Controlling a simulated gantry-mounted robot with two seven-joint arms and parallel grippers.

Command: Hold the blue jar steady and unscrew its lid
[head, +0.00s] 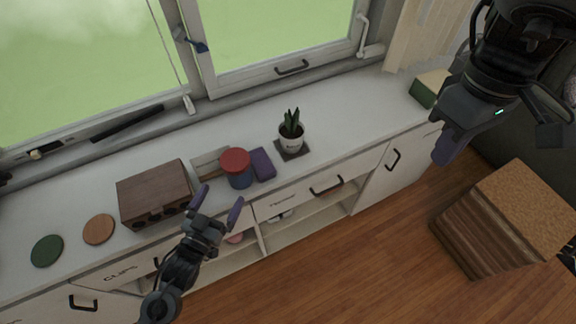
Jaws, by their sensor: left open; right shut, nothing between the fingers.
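The blue jar (240,181) stands upright on the white counter, with a red lid (235,161) on top. My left gripper (219,202) is open, with its two purple fingers spread, just in front and to the left of the jar. Nothing shows between its fingers, and I cannot tell if a finger touches the jar. My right gripper (445,152) is shut and empty at the upper right, well away from the jar.
A purple box (262,164) stands close to the jar's right. A potted plant (291,138) is further right, and a brown wooden box (153,190) is on the left. Two round coasters (47,251) lie at far left.

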